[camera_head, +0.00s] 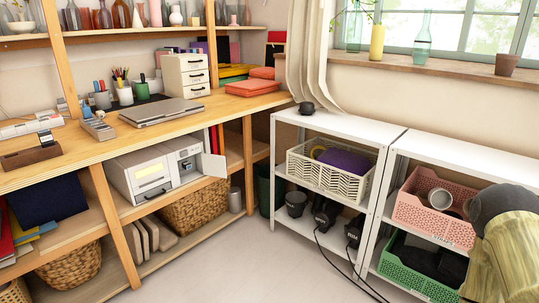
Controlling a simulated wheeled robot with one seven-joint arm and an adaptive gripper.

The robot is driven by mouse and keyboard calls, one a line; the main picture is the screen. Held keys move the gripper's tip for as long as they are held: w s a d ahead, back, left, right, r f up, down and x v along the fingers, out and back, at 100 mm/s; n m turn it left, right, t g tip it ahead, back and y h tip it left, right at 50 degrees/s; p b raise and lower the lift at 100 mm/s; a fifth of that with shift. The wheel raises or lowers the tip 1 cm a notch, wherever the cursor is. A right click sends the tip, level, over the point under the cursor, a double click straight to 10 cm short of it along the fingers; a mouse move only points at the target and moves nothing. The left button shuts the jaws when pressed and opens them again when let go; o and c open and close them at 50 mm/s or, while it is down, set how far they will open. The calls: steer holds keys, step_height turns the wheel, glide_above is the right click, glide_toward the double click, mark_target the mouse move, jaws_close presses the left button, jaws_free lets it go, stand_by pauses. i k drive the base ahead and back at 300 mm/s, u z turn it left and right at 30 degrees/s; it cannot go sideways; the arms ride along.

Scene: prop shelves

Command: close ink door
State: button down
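A white printer (135,172) sits on the shelf under the wooden desk, left of centre. At its right end, a pale flat panel (214,167) stands out to the side, apart from the front face; it looks like the ink door, swung open. The grey recess (186,163) beside it is exposed, with small dark parts too small to make out. My gripper is not in view, and nothing touches the panel.
The wooden desk (95,148) overhangs the printer. Wooden posts (108,222) stand in front of the shelf. A white shelf unit (345,128) stands to the right. The pale floor (235,270) in the middle is clear except for dark cables.

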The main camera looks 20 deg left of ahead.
mark_target(214, 166)
steer(key=u, duration=0.15)
steer(key=i, duration=0.9)
steer(key=u, duration=1)
steer(key=i, duration=0.5)
steer(key=u, duration=0.45)
